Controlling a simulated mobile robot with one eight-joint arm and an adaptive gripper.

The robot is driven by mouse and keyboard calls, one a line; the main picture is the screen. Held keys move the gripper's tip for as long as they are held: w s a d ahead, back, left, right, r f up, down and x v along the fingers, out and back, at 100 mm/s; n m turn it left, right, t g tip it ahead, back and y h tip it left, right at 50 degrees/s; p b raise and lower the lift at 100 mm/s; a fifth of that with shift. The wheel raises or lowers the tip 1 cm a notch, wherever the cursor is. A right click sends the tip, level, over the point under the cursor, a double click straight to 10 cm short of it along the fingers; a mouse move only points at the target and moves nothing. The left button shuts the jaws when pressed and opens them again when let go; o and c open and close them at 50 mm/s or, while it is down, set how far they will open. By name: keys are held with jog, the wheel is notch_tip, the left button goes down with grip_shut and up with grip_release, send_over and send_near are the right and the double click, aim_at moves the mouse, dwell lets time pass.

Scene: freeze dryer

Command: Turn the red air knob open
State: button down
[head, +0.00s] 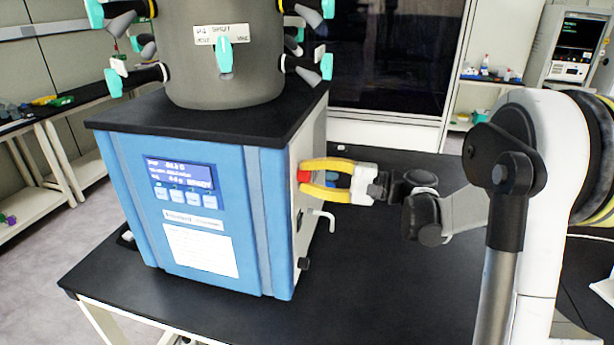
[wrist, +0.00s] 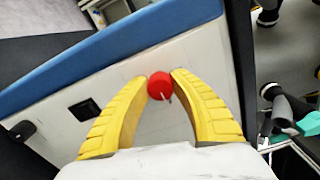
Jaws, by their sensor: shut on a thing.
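The red air knob (wrist: 160,86) sits on the white side panel of the blue freeze dryer (head: 190,205). In the head view the red knob (head: 304,176) shows partly between my yellow fingers on the machine's right side. My gripper (head: 303,177) reaches in from the right, with one finger above and one below the knob. In the wrist view my gripper (wrist: 160,77) has its fingertips on either side of the knob, shut on it. A thin light-coloured pointer shows on the knob's face. The finger contact is partly hidden in the head view.
A bent white spout (head: 322,216) sticks out below my gripper, and a black knob (head: 304,263) is lower on the same side. A grey chamber (head: 222,60) with teal-handled valves stands on top. The black table (head: 400,270) is clear to the right.

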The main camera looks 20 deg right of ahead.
jog(key=c, duration=1.1)
grip_release()
jog(key=shift+o, duration=0.2)
jog(key=shift+d, duration=0.1)
jog(key=v, duration=1.1)
jog(key=shift+s+d, duration=0.25)
jog(key=shift+d, duration=0.05)
jog(key=shift+a, duration=0.1)
